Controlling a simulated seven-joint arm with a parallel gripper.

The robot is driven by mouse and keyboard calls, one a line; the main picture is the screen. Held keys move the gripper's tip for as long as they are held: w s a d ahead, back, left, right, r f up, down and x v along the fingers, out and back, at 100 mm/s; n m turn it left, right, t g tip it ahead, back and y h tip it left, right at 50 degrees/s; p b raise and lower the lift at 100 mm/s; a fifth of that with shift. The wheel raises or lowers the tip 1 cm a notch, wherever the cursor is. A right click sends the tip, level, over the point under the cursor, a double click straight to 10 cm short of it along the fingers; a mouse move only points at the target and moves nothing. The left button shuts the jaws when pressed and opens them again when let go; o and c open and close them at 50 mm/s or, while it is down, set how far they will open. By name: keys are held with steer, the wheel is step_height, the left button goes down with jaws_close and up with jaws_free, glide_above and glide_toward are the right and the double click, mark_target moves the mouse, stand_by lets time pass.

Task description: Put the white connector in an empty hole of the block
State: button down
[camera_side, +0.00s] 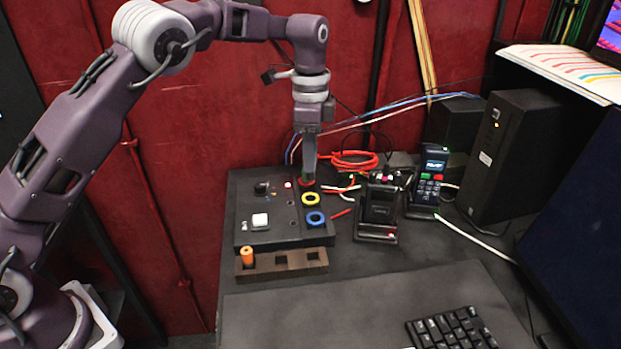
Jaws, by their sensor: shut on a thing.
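My gripper (309,176) points straight down at the back right corner of the dark panel (279,229). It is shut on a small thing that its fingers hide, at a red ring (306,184). I cannot tell whether this thing is the white connector, or whether it sits in the ring. The brown block (265,271) lies along the panel's front edge. An orange connector (247,256) stands upright in its left hole. The middle hole (281,260) and right hole (311,256) look empty. I see no other loose white connector clearly.
A black radio-like device (380,203) and a keypad terminal (430,180) stand to the right. Red cable (354,160) lies behind.

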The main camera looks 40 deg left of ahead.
step_height(320, 180, up, 2)
steer(key=shift+s+d+f, duration=0.85)
steer(key=shift+s+f, duration=0.45)
steer(key=shift+s, duration=1.4)
steer(key=shift+s+d+f, duration=0.9)
steer(key=shift+s+f, duration=0.4)
steer(key=shift+s, duration=1.4)
steer(key=shift+s+d+f, duration=0.85)
steer(key=shift+s+f, duration=0.45)
steer(key=shift+s, duration=1.4)
steer(key=shift+f, duration=1.65)
steer(key=c, duration=1.3)
jaws_free()
